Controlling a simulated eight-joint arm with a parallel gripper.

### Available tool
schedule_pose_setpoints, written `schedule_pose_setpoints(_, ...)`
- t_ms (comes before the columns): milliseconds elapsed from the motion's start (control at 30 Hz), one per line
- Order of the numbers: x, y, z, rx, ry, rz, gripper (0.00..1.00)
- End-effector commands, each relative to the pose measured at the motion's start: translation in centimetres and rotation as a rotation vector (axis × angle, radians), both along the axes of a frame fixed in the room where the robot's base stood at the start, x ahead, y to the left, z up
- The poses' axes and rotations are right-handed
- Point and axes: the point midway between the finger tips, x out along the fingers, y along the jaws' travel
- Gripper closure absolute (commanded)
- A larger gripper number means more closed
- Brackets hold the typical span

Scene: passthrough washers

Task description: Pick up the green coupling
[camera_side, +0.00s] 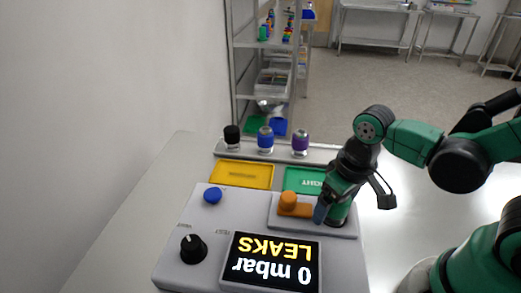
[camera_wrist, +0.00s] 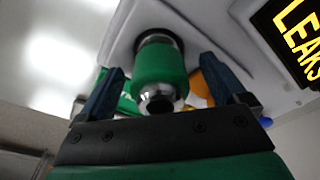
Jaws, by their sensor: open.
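The green coupling (camera_wrist: 160,68) has a green body and a silver metal end. In the wrist view it stands between the two blue fingers of my gripper (camera_wrist: 165,85), with gaps visible on both sides. My gripper is open around it and holds nothing. In the side view my gripper (camera_side: 331,207) is low over the right end of the light grey raised block, beside the orange handle. There the coupling (camera_side: 341,211) shows only partly, largely hidden by the gripper.
An orange handle (camera_side: 294,205) sits close left of my gripper. A display (camera_side: 271,262) reads "0 mbar LEAKS". A black knob (camera_side: 193,248) and a blue button (camera_side: 212,195) are on the panel. Yellow (camera_side: 241,175) and green (camera_side: 303,180) trays lie behind, with black, blue and purple couplings (camera_side: 265,140) beyond.

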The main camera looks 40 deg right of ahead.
Motion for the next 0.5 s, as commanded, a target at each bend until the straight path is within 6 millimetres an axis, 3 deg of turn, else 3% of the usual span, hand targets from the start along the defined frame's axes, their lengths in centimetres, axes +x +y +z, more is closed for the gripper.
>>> schedule_pose_setpoints(167, 0.01, 0.0, 0.0, 0.0, 0.0, 0.0, 0.08)
schedule_pose_setpoints(200, 0.01, 0.0, 0.0, 0.0, 0.0, 0.0, 0.14)
schedule_pose_setpoints(500, 0.01, 0.0, 0.01, 0.0, 0.0, 0.0, 0.99)
